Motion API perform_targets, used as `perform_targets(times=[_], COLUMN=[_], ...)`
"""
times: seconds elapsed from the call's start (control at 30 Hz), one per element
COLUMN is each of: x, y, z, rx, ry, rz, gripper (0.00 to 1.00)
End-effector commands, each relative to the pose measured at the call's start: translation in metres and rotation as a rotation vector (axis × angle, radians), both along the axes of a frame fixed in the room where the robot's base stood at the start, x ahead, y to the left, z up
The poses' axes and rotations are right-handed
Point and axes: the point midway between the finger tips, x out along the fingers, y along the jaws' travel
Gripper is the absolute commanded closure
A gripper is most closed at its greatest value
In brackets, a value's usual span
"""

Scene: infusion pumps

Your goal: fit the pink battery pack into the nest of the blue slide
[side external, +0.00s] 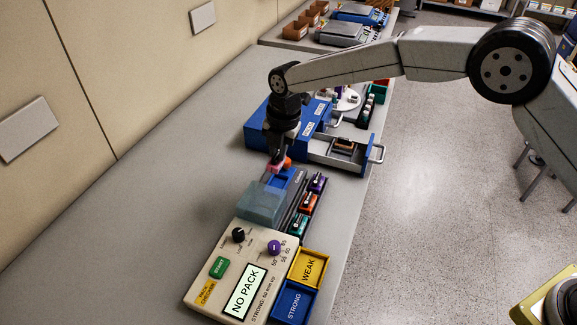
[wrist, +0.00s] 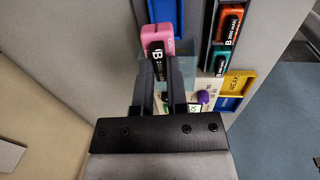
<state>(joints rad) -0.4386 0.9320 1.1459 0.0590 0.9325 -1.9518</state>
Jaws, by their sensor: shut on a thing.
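The pink battery pack (wrist: 157,40) is between the fingertips of my gripper (wrist: 160,62) in the wrist view, with a black label marked B facing the camera. In the side view my gripper (side external: 277,157) points down, and the pink pack (side external: 274,168) shows at its tips, over or at the blue slide (side external: 283,181). The blue slide (wrist: 165,11) also shows beyond the pack in the wrist view. The nest is largely hidden by the pack and gripper; I cannot tell whether the pack touches it.
A beige checker (side external: 233,262) reading NO PACK, with a clear cover (side external: 262,203), stands in front of the slide. A rack at right holds purple (side external: 317,182), orange (side external: 309,202) and teal (side external: 299,225) packs. Yellow WEAK (side external: 310,268) and blue STRONG (side external: 293,303) trays adjoin the checker. Left table is clear.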

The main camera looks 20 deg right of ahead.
Motion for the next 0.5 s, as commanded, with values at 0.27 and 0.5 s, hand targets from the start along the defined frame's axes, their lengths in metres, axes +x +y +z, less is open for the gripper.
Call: perform_targets(times=[0.27, 0.5], x=[0.000, 0.000], y=[0.000, -0.001], z=[-0.010, -0.026], rx=[-0.001, -0.001], ry=[0.001, 0.002], rz=[-0.002, -0.002], gripper=[1.00, 1.00])
